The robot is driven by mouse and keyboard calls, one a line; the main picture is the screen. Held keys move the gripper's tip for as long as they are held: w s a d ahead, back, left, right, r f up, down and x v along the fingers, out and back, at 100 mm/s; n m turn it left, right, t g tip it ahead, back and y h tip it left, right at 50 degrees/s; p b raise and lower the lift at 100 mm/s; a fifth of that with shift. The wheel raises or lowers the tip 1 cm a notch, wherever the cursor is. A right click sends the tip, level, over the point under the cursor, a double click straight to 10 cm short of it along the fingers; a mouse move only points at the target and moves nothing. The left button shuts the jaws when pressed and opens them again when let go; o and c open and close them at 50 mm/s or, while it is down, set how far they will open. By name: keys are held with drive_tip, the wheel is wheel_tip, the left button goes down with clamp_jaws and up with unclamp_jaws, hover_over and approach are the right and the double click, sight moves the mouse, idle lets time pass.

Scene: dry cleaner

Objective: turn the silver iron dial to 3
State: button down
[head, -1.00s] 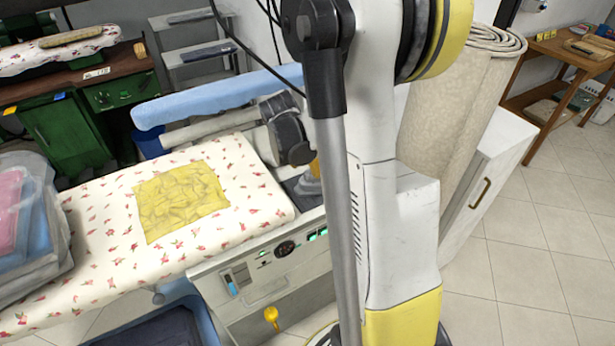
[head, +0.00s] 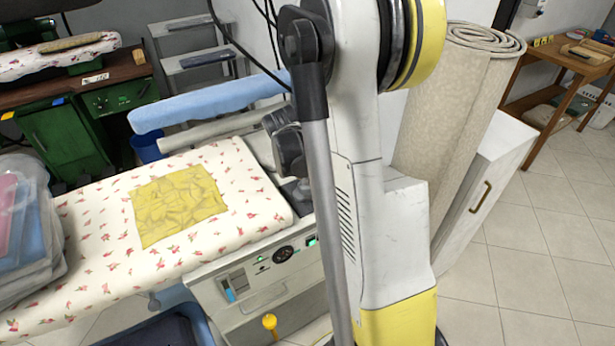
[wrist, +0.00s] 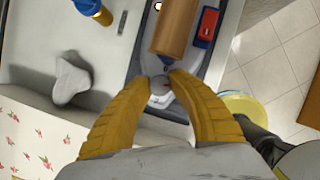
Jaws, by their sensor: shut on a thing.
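In the wrist view the yellow fingers of my gripper (wrist: 159,82) come together on a small pale dial with a red mark (wrist: 160,88). The fingertips cover part of it, and I cannot read any number on it. The silver iron (wrist: 155,50) lies just beyond the fingertips, with a brown wooden handle (wrist: 178,28) above it. In the head view my arm hides the iron, its dial and my gripper.
A floral ironing board (head: 100,225) with a yellow cloth (head: 178,205) is left of my arm. A control panel (head: 268,262) is on its cabinet. A red-and-blue object (wrist: 207,27) sits beside the handle. A rolled carpet (head: 450,110) stands at the right.

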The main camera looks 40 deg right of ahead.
drive_tip(key=shift+m, duration=0.3)
drive_tip(key=m+g, duration=0.2)
drive_tip(key=m, duration=0.2)
drive_tip(key=shift+m, duration=0.3)
drive_tip(key=m+g, duration=0.1)
drive_tip(key=m, duration=0.1)
drive_tip(key=m+g, duration=0.1)
drive_tip(key=m, duration=0.2)
drive_tip(key=shift+m+y, duration=0.3)
drive_tip(key=shift+y, duration=0.1)
drive_tip(key=shift+f, duration=0.1)
drive_tip(key=c, duration=1.2)
unclamp_jaws()
drive_tip(key=shift+o, duration=0.2)
